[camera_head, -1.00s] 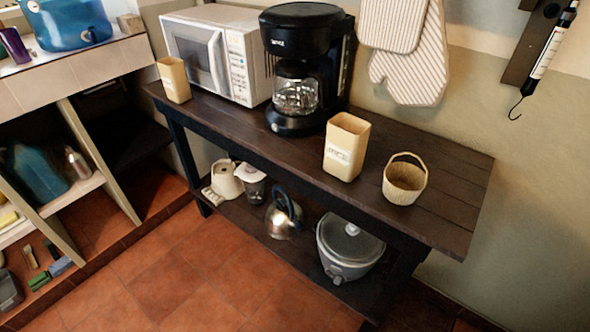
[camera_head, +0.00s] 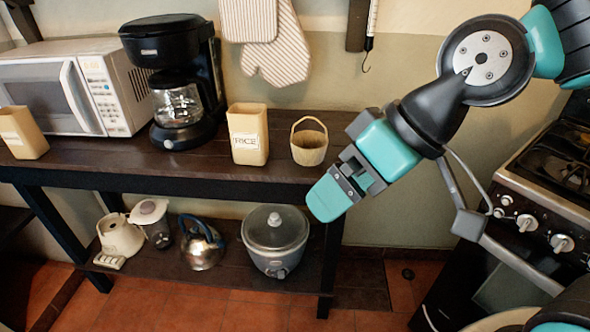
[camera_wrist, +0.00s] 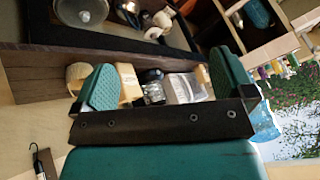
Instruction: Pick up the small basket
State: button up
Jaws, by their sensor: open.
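The small basket (camera_head: 309,146) is woven, tan, with an arched handle. It stands upright on the dark wooden table's top (camera_head: 95,160), near its right end. My gripper (camera_head: 346,187) is in front of and to the right of the basket, lower in the picture and apart from it. In the wrist view my gripper (camera_wrist: 160,78) has its two teal fingers wide apart with nothing held. The basket (camera_wrist: 76,74) shows there beside the left finger, partly hidden by it.
A tan RICE canister (camera_head: 248,135) stands just left of the basket. A coffee maker (camera_head: 172,50) and a microwave (camera_head: 75,88) are farther left. A rice cooker (camera_head: 275,238) and kettle (camera_head: 203,245) sit on the lower shelf. A stove (camera_head: 545,190) is at the right.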

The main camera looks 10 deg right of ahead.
jog(key=w+d+f+m+t+y+b, duration=0.1)
jog(key=w+d+f+t+b, duration=0.2)
jog(key=w+f+t+b, duration=0.65)
jog(key=m+t+h+b, duration=0.25)
jog(key=t+b, duration=0.25)
jog(key=b, duration=0.5)
send_near(318, 151)
jog(key=shift+y, duration=0.25)
jog(key=p+x, duration=0.3)
jog(key=p, duration=0.1)
jog(key=p+x, duration=0.3)
jog(key=shift+w+d+r+p, duration=0.1)
jog(key=shift+w+d+p, duration=0.05)
jog(key=shift+w+p, duration=0.15)
jog(key=shift+w+f+p, duration=0.2)
jog(key=shift+w+p, duration=0.35)
jog(key=shift+w, duration=0.05)
jog(key=p+x, duration=0.1)
jog(key=p, duration=0.1)
jog(key=p+x, duration=0.1)
jog(key=p, duration=0.1)
jog(key=p+x, duration=0.2)
jog(key=shift+r, duration=0.35)
jog(key=shift+w+a+f+p, duration=0.2)
jog(key=shift+w+a+p, duration=0.1)
jog(key=shift+w+p, duration=0.2)
jog(key=shift+f, duration=0.15)
